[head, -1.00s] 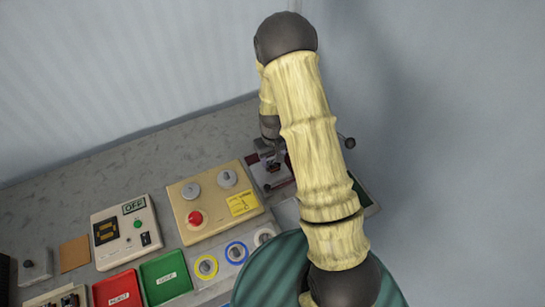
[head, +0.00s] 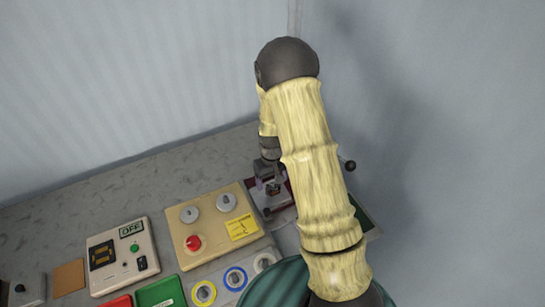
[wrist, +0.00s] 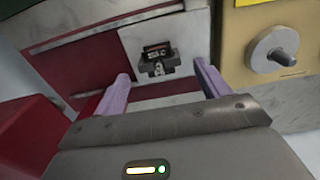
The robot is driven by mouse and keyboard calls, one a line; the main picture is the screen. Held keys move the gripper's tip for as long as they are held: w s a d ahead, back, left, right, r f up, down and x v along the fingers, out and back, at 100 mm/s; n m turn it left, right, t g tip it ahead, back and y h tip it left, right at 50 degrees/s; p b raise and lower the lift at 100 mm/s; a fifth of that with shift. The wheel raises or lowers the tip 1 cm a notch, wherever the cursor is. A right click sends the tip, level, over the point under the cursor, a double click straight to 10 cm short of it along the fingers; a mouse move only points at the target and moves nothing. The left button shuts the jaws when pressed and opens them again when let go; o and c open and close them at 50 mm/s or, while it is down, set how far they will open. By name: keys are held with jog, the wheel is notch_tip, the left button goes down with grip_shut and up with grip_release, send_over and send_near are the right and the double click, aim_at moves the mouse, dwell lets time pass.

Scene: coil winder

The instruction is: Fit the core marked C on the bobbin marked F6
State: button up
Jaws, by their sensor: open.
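My gripper (wrist: 160,74) is open, its two purple fingers apart with nothing between their tips. Beyond them in the wrist view is a small dark block-like piece (wrist: 157,68) on a pale square plate (wrist: 190,30) of a red fixture (wrist: 85,60). I cannot tell whether this piece is the core, the bobbin or both. No C or F6 mark is readable. In the head view my gripper is at the red fixture (head: 284,197), partly hidden behind my arm, with the small piece (head: 272,188) just below it.
A beige panel (head: 212,252) with two grey knobs and a red button stands left of the fixture. Further left is a box marked OFF (head: 122,259). In front are a green tray (head: 160,293), a red tray (head: 118,302) and coloured rings (head: 235,278). Walls stand behind and right.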

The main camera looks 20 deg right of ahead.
notch_tip(320, 180, up, 16)
jog(key=b, duration=0.2)
jog(key=shift+f, duration=0.1)
dwell(0.7)
jog(key=s+r+m+t, duration=0.2)
jog(key=s, duration=1.4)
jog(key=shift+r+t, duration=0.25)
jog(key=shift+t, duration=0.05)
